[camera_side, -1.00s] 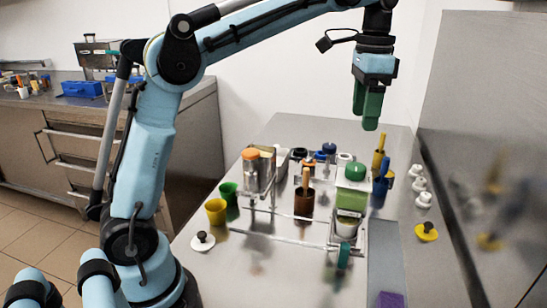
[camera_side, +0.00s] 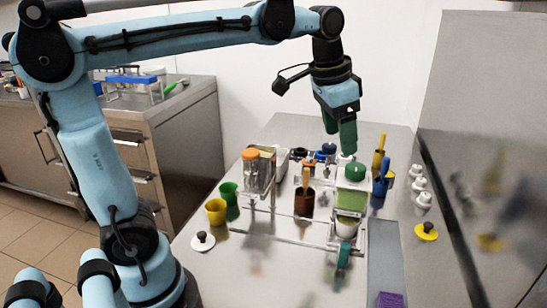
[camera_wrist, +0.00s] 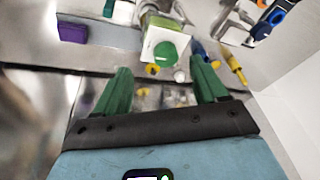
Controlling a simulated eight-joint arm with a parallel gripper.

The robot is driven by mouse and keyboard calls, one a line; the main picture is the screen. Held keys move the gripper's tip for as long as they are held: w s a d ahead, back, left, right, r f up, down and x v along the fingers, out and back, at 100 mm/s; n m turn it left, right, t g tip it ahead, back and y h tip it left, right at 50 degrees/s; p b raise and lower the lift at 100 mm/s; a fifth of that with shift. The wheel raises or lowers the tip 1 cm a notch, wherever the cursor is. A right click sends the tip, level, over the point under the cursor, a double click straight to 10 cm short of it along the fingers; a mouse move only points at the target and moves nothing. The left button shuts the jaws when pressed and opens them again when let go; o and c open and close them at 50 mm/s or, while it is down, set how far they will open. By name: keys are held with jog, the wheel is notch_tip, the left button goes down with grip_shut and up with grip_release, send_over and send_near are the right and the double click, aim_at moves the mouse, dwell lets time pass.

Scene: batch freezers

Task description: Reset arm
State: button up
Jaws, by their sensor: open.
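My gripper (camera_side: 340,138) has green fingers and hangs above the back of the steel table (camera_side: 280,275), pointing down and slightly tilted. In the wrist view my gripper (camera_wrist: 162,85) shows its two fingers well apart with nothing between them. Below and near it in the side view stands a small machine with a green round knob (camera_side: 355,172) on top and a green body (camera_side: 351,202). The green knob (camera_wrist: 166,52) also shows beyond the fingers in the wrist view.
A brown cup (camera_side: 304,203), a yellow cup (camera_side: 216,211) and a green cup (camera_side: 229,193) stand on the table. White knobbed lids (camera_side: 420,185) line the right edge. A purple block (camera_side: 391,299) lies at the front.

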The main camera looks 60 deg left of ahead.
jog(key=s+f+n+t, duration=0.3)
jog(key=s+f+t, duration=0.1)
jog(key=s+f, duration=0.5)
notch_tip(320, 180, down, 3)
jog(key=shift+s+r, duration=0.1)
jog(key=shift+s, duration=0.05)
